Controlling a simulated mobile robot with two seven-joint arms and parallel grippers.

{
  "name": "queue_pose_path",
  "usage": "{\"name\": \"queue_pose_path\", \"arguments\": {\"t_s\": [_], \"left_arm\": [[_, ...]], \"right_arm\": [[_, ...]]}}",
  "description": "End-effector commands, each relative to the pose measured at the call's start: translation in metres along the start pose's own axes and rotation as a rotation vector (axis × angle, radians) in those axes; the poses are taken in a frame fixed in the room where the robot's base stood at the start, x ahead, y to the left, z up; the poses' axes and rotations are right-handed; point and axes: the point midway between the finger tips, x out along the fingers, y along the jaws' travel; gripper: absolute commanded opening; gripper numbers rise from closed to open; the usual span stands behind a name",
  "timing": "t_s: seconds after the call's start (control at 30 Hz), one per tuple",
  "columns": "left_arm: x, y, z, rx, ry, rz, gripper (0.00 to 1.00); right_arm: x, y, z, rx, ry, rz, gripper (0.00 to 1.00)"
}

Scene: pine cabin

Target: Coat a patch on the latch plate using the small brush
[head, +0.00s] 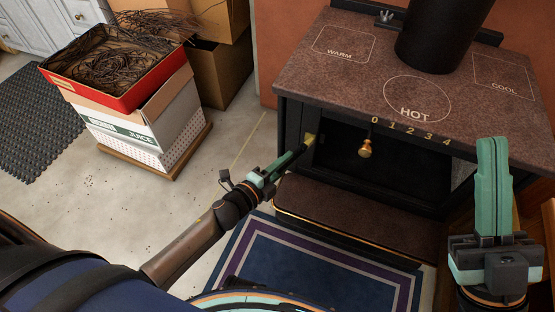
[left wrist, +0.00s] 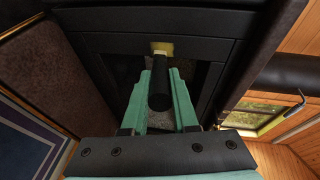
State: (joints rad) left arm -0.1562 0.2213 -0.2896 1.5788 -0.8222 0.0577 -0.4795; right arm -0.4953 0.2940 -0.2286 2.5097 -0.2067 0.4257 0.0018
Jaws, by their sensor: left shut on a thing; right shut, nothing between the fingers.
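My left gripper (head: 285,166) is shut on the small brush (head: 299,152), which has a dark handle. The brush points at the left upright of the black stove's front frame. In the left wrist view the brush (left wrist: 160,92) stands between the green fingers, pointing away from the camera. A yellow patch (left wrist: 163,48) shows at its far end against the black frame; it also shows in the head view (head: 310,139). I cannot tell how much of the yellow is bristles and how much is latch plate. My right gripper (head: 493,145) is shut and empty, pointing up at the right.
The stove top (head: 330,75) is brown with WARM, HOT and COOL zones and carries a black flue pipe (head: 440,30). A brass knob (head: 365,149) sticks out in front of the opening. A blue rug (head: 300,265) lies below.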

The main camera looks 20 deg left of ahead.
Motion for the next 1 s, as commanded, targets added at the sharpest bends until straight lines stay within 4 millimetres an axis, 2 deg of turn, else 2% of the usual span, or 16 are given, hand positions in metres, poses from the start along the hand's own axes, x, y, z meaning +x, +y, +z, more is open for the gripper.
{"name": "queue_pose_path", "arguments": {"t_s": [0.13, 0.47, 1.0], "left_arm": [[0.004, 0.000, -0.012, -0.002, 0.002, -0.002, 0.00], [0.004, 0.000, -0.014, 0.000, 0.001, -0.001, 0.00], [-0.043, 0.011, -0.028, -0.002, 0.000, 0.001, 0.00]], "right_arm": [[0.000, 0.000, 0.000, 0.000, 0.000, 0.000, 0.00], [0.000, 0.000, 0.000, 0.000, 0.000, 0.000, 0.00], [0.001, 0.000, 0.000, 0.000, 0.000, 0.000, 0.00]]}}
